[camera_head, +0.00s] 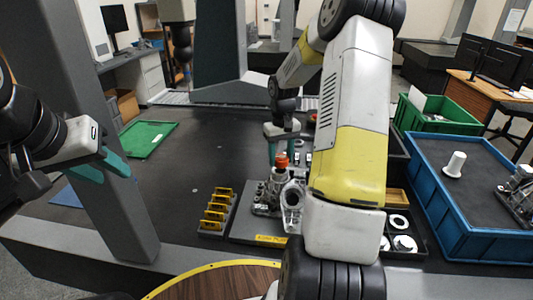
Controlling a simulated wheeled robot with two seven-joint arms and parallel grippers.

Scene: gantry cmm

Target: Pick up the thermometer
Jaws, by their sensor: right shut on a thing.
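My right gripper (281,147) points down over the cluttered middle of the black table. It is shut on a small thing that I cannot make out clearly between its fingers. A red-orange capped piece (282,160) shows right at its fingertips, above a grey metal fixture (268,197); I cannot tell whether it is the thing held. I cannot pick out the thermometer with certainty. My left gripper (108,172) is at the left with its teal fingers apart, empty, in front of a grey column.
A rack of yellow pieces (217,211) stands left of the fixture. A blue crate (477,245) with a white part (455,164) is at the right, a green crate (435,122) behind it. A green tray (146,139) lies far left. The table's left middle is clear.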

